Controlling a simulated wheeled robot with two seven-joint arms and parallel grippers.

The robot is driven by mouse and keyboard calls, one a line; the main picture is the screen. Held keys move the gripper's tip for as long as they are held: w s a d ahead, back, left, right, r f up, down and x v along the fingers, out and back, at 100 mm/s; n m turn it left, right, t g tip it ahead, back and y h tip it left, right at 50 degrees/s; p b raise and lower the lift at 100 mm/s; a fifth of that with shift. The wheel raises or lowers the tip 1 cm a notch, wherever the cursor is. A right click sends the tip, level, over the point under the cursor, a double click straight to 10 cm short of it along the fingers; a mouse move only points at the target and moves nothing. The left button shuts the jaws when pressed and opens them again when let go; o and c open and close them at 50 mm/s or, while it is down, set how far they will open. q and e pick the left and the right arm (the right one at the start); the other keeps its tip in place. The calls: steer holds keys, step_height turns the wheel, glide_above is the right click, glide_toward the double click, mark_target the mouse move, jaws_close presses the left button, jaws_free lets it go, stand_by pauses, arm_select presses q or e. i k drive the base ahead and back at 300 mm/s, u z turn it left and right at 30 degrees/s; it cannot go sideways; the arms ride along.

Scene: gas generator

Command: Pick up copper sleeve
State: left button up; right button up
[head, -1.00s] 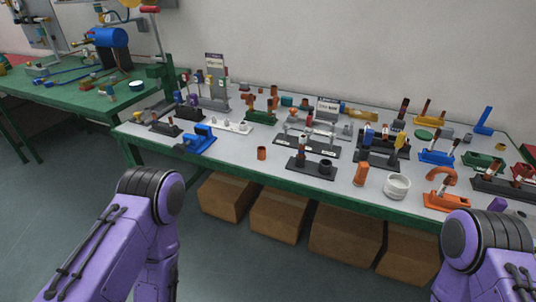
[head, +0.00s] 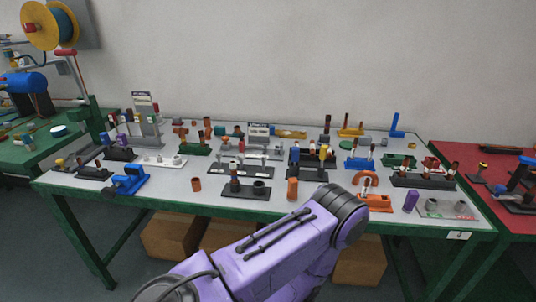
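A short, hollow copper-brown cylinder, which looks like a copper sleeve (head: 196,184), stands alone near the front edge of the table (head: 80,189), left of a dark fixture (head: 243,192). A taller orange-copper cylinder (head: 292,189) stands to the right of that fixture. Smaller copper-brown pieces (head: 182,130) sit farther back; they are too small to identify surely. One of my purple arms crosses the lower middle of the head view in front of the table edge, its bent joint near the table front. Neither gripper shows, so what they hold cannot be seen.
A blue fixture (head: 128,180) stands at the front left, and an orange fixture (head: 374,202) and a purple block (head: 411,201) at the front right. Several fixtures fill the back. Cardboard boxes (head: 170,235) lie underneath. A red table (head: 504,232) adjoins on the right.

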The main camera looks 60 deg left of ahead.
mark_target(196, 184)
steer(key=z, duration=0.35)
steer(key=k, duration=0.55)
steer(key=u, duration=1.5)
